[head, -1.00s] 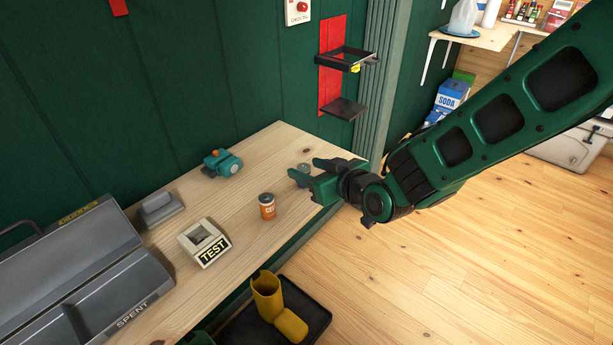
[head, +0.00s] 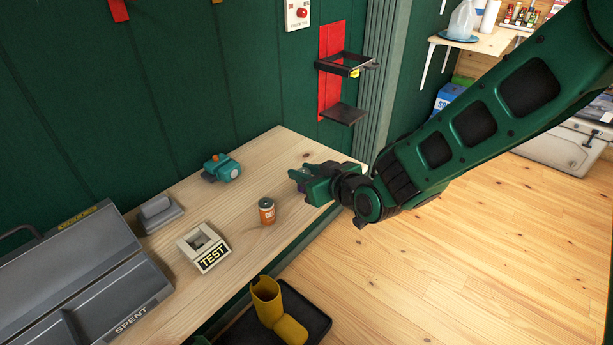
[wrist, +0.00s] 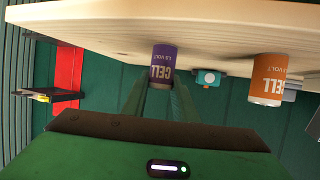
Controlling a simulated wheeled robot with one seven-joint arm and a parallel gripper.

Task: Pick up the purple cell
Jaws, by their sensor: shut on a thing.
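The purple cell (wrist: 162,66) has "CELL" lettering and sits between the two green fingers of my gripper (wrist: 160,92) in the wrist view, where the scene appears upside down. The fingers are shut on its sides. In the head view my gripper (head: 304,177) is low over the right end of the wooden bench (head: 262,168), and its fingers mostly hide the purple cell. The cell looks upright at the bench top; I cannot tell whether it still touches the wood.
An orange cell (head: 267,212) stands left of my gripper. A black-and-red wall bracket (head: 342,66) is above the bench's right end. A black tray (head: 310,310) with yellow containers lies below.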

